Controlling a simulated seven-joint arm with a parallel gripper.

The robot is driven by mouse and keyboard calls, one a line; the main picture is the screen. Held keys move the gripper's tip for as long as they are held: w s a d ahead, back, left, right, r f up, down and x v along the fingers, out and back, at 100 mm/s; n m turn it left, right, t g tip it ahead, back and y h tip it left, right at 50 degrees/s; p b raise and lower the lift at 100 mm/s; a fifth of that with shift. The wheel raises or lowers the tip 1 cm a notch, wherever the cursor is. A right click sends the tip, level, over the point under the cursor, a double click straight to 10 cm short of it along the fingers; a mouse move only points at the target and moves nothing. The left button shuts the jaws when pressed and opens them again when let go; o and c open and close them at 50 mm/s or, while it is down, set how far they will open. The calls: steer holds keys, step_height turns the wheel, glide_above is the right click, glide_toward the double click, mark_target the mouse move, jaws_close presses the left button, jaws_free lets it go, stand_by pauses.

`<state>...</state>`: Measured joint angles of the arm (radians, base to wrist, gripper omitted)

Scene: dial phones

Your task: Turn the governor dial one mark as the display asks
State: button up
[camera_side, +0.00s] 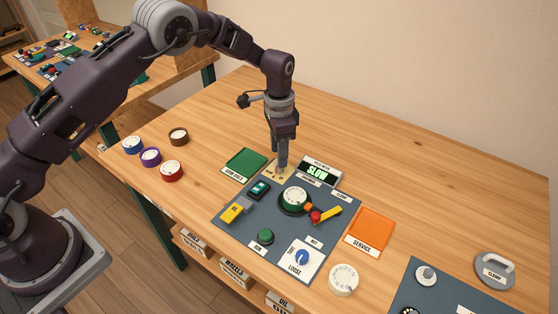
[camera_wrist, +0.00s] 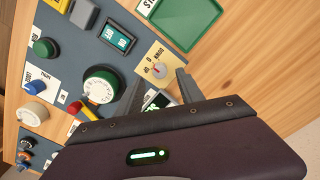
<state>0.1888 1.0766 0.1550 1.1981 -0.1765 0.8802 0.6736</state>
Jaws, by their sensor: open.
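A display box (camera_side: 319,172) reads SLOW at the back of the grey-blue panel (camera_side: 283,240); part of it shows behind a finger in the wrist view (camera_wrist: 160,101). A small dial with a red pointer (camera_wrist: 158,70) sits on a beige plate (camera_wrist: 149,58) beside it, and I take it as the governor dial; its lettering is too small to read surely. My gripper (camera_wrist: 158,77) is open and points down over this plate, its fingers on either side of the dial in the picture. I cannot tell whether they touch it. In the side view my gripper (camera_side: 281,168) hides most of the dial.
On the panel are a green-and-white dial (camera_side: 294,199), red-knobbed yellow lever (camera_side: 326,214), yellow switch (camera_side: 233,212), teal rocker (camera_side: 259,189), green button (camera_side: 265,236) and blue knob (camera_side: 302,258). Green (camera_side: 245,164) and orange (camera_side: 371,229) trays flank it. The table behind is clear.

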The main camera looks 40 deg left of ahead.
step_height(320, 180, down, 4)
steer(key=shift+r, duration=0.1)
jaws_close()
steer(key=shift+n, duration=0.4)
steer(key=n, duration=0.3)
steer(key=shift+n, duration=2.7)
